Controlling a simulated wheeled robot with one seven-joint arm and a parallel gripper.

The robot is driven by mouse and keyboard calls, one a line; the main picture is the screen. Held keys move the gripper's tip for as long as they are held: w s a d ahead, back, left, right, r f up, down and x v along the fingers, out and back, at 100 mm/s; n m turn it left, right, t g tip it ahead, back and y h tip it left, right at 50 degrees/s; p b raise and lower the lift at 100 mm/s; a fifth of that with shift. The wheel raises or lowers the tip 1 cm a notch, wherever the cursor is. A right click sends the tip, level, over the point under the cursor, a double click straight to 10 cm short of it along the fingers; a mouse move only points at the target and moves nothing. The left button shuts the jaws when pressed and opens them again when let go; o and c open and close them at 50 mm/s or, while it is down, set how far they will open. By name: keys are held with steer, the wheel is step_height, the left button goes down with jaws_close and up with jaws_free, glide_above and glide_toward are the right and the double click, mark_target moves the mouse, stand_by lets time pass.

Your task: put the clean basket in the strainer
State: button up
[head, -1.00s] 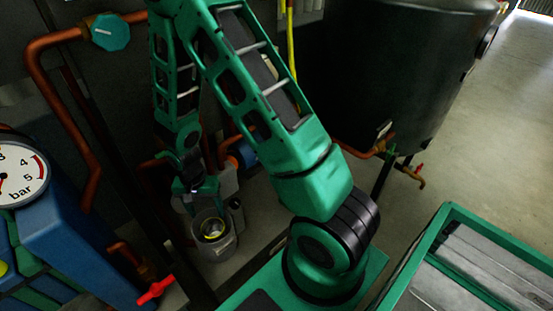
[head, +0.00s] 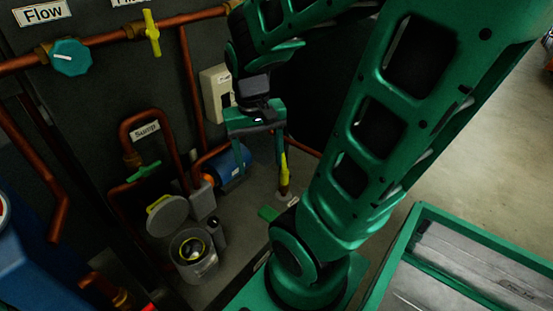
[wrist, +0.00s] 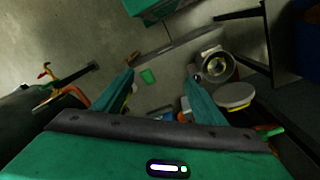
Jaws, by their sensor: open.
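The strainer (head: 197,268) is a grey, open-topped round housing at the lower left of the head view. It also shows at the upper right of the wrist view (wrist: 216,66). A yellow-rimmed insert with a pale metallic inside (head: 192,247) sits in it. I cannot tell whether this is the clean basket. A grey round lid with a yellow handle (head: 168,216) is off the opening, just behind the strainer. My gripper (head: 260,165) is open with nothing visible between its fingers. It is up and right of the strainer in the head view, apart from it.
A small dark-topped cylinder (head: 217,233) stands close beside the strainer. Copper pipes, a green valve handle (head: 143,171) and a blue cylinder (head: 232,163) are behind. A small green piece (head: 268,213) lies on the grey surface. A green-rimmed tray (head: 470,222) is at right.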

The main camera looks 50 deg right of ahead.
steer(key=s+r, duration=0.2)
steer(key=s, duration=0.4)
steer(key=shift+d+r+y, duration=0.2)
steer(key=shift+r+y, duration=0.15)
steer(key=shift+y, duration=0.05)
steer(key=shift+w+f, duration=0.25)
steer(key=shift+w, duration=0.3)
